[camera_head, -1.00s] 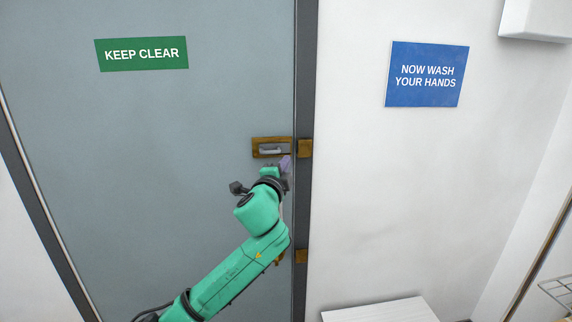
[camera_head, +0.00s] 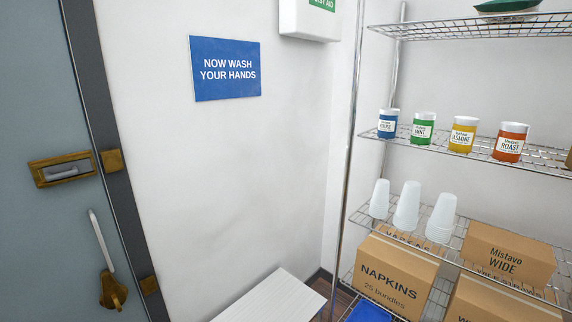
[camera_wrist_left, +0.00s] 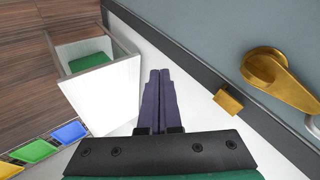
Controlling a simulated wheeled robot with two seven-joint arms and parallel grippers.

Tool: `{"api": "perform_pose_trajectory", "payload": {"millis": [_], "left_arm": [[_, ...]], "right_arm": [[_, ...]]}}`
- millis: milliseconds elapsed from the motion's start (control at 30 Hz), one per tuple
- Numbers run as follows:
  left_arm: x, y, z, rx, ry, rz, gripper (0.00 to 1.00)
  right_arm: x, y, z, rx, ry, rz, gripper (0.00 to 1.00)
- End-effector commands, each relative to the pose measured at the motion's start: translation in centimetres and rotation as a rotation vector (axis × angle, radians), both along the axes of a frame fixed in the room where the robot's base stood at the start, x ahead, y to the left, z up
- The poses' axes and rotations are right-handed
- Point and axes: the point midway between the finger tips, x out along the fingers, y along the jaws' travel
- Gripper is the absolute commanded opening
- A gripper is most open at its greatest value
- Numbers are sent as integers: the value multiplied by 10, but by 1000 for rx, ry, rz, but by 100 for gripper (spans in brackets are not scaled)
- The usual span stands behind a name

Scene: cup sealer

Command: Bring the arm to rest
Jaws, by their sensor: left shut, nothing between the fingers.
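My left gripper (camera_wrist_left: 158,98) shows in the left wrist view with its two dark purple fingers together and nothing between them. The grey door (camera_wrist_left: 235,35) with its brass lever handle (camera_wrist_left: 275,72) is to the right of the fingers there, apart from them. In the head view the door (camera_head: 45,110) stands at the left edge, with a brass bolt (camera_head: 63,170) and a handle (camera_head: 112,290) on it. Neither arm shows in the head view now. My right gripper is not in view.
A white bench or cabinet top (camera_head: 270,295) stands by the wall below a blue sign (camera_head: 225,68). A wire shelf (camera_head: 455,150) at the right holds jars, stacked cups (camera_head: 406,205) and boxes (camera_head: 395,275). A white open box (camera_wrist_left: 105,92) and coloured panels (camera_wrist_left: 68,132) show in the wrist view.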

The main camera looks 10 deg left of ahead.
Motion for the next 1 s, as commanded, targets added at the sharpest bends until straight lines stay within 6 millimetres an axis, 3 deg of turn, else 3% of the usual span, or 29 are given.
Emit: {"api": "perform_pose_trajectory", "payload": {"millis": [33, 200, 300, 400, 500, 600, 1000], "left_arm": [[-24, -16, -45, -58, 53, 18, 0], [-118, -78, -162, -237, 222, 88, 0], [-184, -121, -217, -333, 326, 135, 0], [-250, -164, -257, -414, 422, 181, 0], [-300, -195, -278, -469, 492, 218, 0], [-325, -210, -285, -493, 526, 236, 0], [-328, -212, -285, -496, 532, 239, 0]], "right_arm": [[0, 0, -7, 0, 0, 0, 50], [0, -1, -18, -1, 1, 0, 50], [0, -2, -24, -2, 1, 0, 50], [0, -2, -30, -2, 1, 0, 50], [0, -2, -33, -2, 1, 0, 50], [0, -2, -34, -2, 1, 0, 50], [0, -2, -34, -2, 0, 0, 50]]}}
